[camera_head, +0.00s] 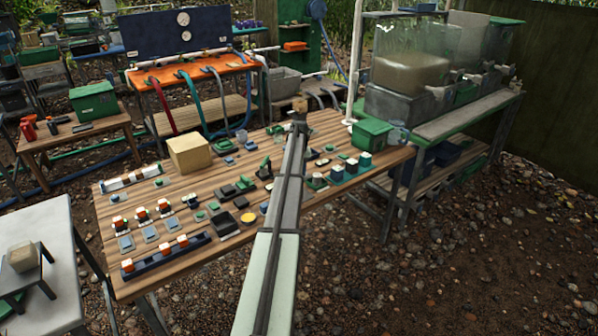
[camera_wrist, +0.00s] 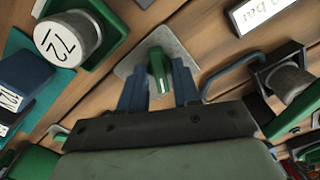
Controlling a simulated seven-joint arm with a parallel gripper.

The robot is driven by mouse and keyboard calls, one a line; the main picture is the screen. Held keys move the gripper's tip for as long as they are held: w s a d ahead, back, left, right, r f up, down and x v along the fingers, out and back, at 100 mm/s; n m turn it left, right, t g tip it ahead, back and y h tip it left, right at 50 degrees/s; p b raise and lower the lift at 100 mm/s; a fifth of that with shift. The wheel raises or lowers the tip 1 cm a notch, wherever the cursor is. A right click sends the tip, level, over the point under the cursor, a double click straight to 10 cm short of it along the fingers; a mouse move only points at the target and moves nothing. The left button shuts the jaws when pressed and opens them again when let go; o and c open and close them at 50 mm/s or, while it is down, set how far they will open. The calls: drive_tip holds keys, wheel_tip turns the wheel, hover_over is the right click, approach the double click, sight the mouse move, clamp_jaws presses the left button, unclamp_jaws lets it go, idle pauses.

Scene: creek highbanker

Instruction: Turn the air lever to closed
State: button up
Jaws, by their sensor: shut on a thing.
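In the wrist view, a short green lever (camera_wrist: 157,66) with a small white mark stands on a light grey plate (camera_wrist: 175,45) fixed to the wooden table. My gripper (camera_wrist: 159,88) has its two blue fingers on either side of this lever and is shut on it. No label naming the lever as the air lever is readable, and no open or closed marking can be read. In the head view my arm reaches over the table, and the fingers and lever cannot be made out.
A round grey knob marked 12 (camera_wrist: 66,40) on a green base stands left of the lever. A label plate (camera_wrist: 265,12) and another grey cylinder (camera_wrist: 288,82) are at right. The wooden table (camera_head: 215,262) holds many small parts and a tan block (camera_head: 189,154).

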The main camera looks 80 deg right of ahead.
drive_tip(key=n, duration=0.6)
idle(0.3)
drive_tip(key=o, duration=0.5)
drive_tip(key=shift+o, duration=0.2)
drive_tip(key=shift+r, duration=0.1)
drive_tip(key=shift+r, duration=3.4)
drive_tip(key=shift+w, duration=0.1)
